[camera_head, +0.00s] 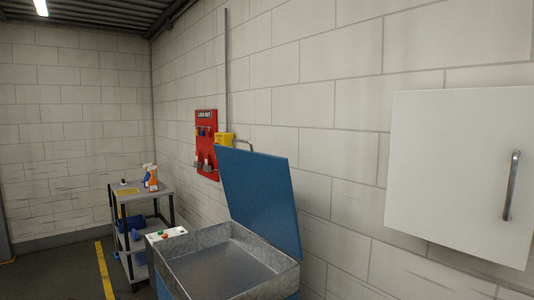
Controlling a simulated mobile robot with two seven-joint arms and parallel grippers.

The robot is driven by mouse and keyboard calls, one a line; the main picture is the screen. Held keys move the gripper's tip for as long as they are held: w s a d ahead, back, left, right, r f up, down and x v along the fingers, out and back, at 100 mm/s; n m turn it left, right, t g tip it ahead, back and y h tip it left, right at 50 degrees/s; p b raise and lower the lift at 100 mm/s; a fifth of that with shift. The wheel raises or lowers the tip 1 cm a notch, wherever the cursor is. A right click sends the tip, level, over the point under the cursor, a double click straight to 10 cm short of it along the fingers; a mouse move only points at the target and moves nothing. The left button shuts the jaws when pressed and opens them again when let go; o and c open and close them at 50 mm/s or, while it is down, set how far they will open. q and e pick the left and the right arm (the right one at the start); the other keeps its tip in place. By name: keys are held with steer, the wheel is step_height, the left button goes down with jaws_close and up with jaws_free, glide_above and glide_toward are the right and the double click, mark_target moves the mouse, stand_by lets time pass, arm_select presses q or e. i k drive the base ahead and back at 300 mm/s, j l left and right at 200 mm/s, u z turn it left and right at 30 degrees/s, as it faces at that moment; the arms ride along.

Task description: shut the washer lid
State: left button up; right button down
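The washer (172,275) stands at the lower middle, a blue cabinet with an open grey metal basin on top. Its blue lid (262,195) is up, tilted back toward the block wall, with a metal handle (243,142) on its top edge. The basin looks empty from here. A small white control panel (166,234) with red and green buttons sits at its left. Neither of my grippers shows in the head view.
A grey cart (148,188) with spray bottles (151,177) stands left of the washer. A white wall cabinet (455,170) juts out on the right. A red lockout board (206,145) hangs behind. Floor at the lower left is clear, with a yellow line (104,272).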

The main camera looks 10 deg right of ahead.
mark_target(258, 187)
steer(key=i+j, duration=0.4)
steer(key=i+j+z, duration=0.15)
steer(key=i+j, duration=0.2)
steer(key=j, duration=0.15)
steer(key=i+j, duration=0.4)
steer(key=j+z, duration=0.05)
steer(key=j, duration=0.05)
